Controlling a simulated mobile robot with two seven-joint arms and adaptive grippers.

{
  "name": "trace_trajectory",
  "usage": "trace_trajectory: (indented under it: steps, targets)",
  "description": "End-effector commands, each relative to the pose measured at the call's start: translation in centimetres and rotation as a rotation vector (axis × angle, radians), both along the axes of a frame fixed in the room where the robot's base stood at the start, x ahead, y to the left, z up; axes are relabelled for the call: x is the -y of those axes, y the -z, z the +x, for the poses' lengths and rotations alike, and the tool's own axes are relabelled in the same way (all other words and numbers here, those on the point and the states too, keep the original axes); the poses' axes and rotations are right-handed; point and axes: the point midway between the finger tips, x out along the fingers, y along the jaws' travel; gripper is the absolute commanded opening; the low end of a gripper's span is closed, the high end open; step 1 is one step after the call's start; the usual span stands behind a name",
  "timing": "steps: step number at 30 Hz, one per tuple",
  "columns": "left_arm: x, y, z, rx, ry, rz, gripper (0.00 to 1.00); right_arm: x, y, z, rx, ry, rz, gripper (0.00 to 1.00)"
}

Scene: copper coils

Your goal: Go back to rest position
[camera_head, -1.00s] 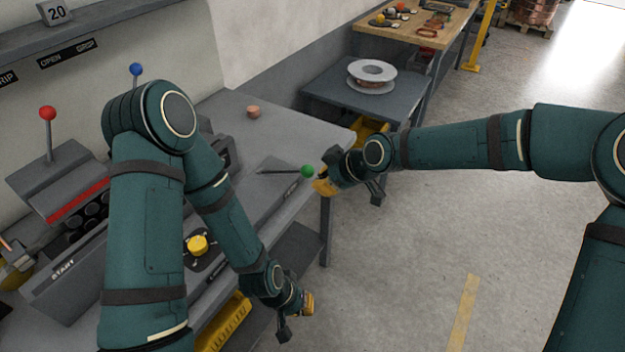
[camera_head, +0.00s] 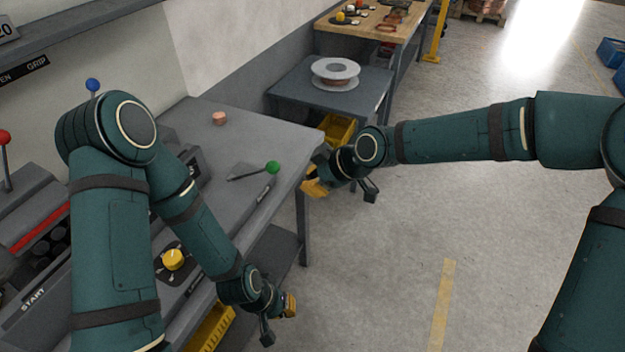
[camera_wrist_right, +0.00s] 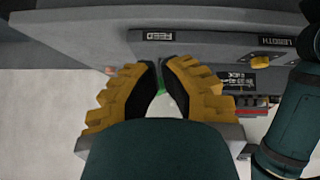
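My right arm reaches in from the right of the head view. Its yellow-fingered gripper (camera_head: 314,184) hangs just past the bench edge, to the right of and apart from the green-knobbed lever (camera_head: 272,168). In the right wrist view, this gripper's fingers (camera_wrist_right: 160,68) stand a little apart with nothing held between them, and a bit of green shows through the gap. My left arm bends down over the bench, and its gripper (camera_head: 290,304) is at the bench's front edge, low in the picture. The left fingers are too small to read.
The grey bench (camera_head: 262,132) carries a small copper piece (camera_head: 220,118), a yellow knob (camera_head: 173,260) and levers. A spool (camera_head: 336,84) stands on a grey side table (camera_head: 290,86), with a yellow bin (camera_head: 338,128) below. The floor (camera_head: 500,250) at right is clear.

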Motion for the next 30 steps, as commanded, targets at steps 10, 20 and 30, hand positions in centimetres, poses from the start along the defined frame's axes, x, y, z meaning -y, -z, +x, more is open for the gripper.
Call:
trace_trajectory:
  steps: [10,20,30]
  targets:
    - [0.0,0.0,0.0,0.0,0.0,0.0,0.0,0.0,0.0,0.0,-0.001,0.001,0.0,0.0]
    - [0.0,0.0,0.0,0.0,0.0,0.0,0.0,3.3,10.7,-4.6,-0.346,0.359,0.062,0.0]
    - [0.0,0.0,0.0,0.0,0.0,0.0,0.0,12.1,23.6,-16.0,-0.796,1.113,0.06,0.0]
